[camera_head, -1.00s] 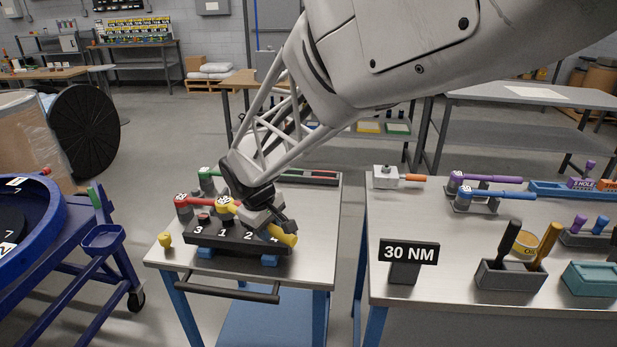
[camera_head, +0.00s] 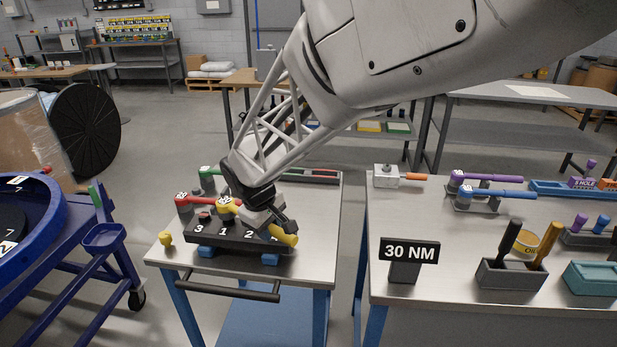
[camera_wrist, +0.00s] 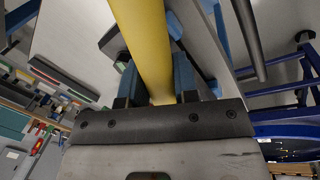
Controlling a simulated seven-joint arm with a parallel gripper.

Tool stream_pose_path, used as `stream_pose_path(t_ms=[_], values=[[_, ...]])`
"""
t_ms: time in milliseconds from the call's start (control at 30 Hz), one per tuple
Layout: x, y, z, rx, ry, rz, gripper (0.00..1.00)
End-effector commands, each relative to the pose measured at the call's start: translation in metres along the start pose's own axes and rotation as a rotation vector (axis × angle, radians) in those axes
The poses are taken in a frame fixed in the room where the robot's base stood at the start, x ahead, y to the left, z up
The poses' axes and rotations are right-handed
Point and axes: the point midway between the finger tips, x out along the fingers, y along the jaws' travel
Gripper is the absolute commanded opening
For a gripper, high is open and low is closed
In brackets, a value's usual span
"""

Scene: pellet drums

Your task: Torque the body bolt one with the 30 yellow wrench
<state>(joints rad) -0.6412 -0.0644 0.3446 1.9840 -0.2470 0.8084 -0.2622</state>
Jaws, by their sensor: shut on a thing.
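My gripper (camera_wrist: 157,82) is shut on the yellow wrench, whose handle (camera_wrist: 150,40) runs between the blue finger pads in the wrist view. In the head view the yellow wrench (camera_head: 288,239) lies over the black block (camera_head: 215,235) marked 3, 1, 2 and a number hidden by my gripper. The wrench's round yellow head (camera_head: 228,207) is over the block's back edge, near the number 1. The head hides whatever is under it, so I cannot tell whether it sits on a bolt. A dark bolt shows beside it above the 3.
A red wrench (camera_head: 184,204) and a green wrench (camera_head: 207,176) stand behind the block on the steel cart (camera_head: 160,257). A small yellow piece (camera_head: 165,239) is at the cart's left. The right table holds a 30 NM sign (camera_head: 410,251), a purple wrench and a blue wrench.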

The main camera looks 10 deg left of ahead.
Motion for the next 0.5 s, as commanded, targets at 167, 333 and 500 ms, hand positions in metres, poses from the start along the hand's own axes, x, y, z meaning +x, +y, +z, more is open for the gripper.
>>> stream_pose_path(t_ms=[167,333,500], values=[[0.0011,-0.0001,-0.0002,0.000,0.001,0.000,0.00],[0.0042,-0.0008,-0.0002,0.000,0.000,0.000,0.00],[0.0076,-0.0014,-0.0002,0.000,0.000,0.000,0.00]])
